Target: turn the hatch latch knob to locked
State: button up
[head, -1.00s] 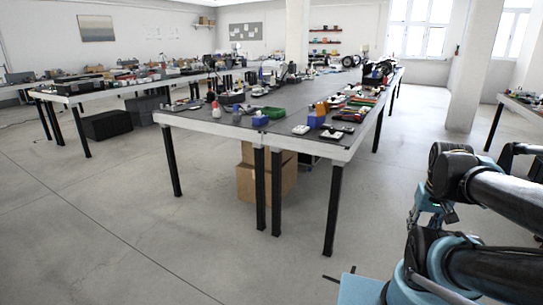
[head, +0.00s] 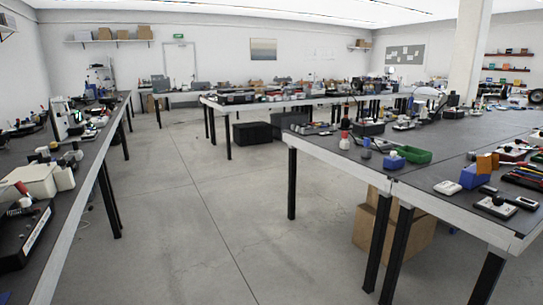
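I cannot make out a hatch or a latch knob in the head view. My gripper and arm are not in the head view now.
A long dark-topped table (head: 440,154) with a green tray (head: 408,154) and blue bins stands at right. Another table (head: 92,160) runs along the left edge. Cardboard boxes (head: 400,230) sit under the right table. A wide aisle of bare floor (head: 205,235) lies between them.

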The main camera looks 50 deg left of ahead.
aim_at(61, 162)
jog(key=u, duration=3.25)
jog(key=i, duration=2.85)
jog(key=z, duration=0.8)
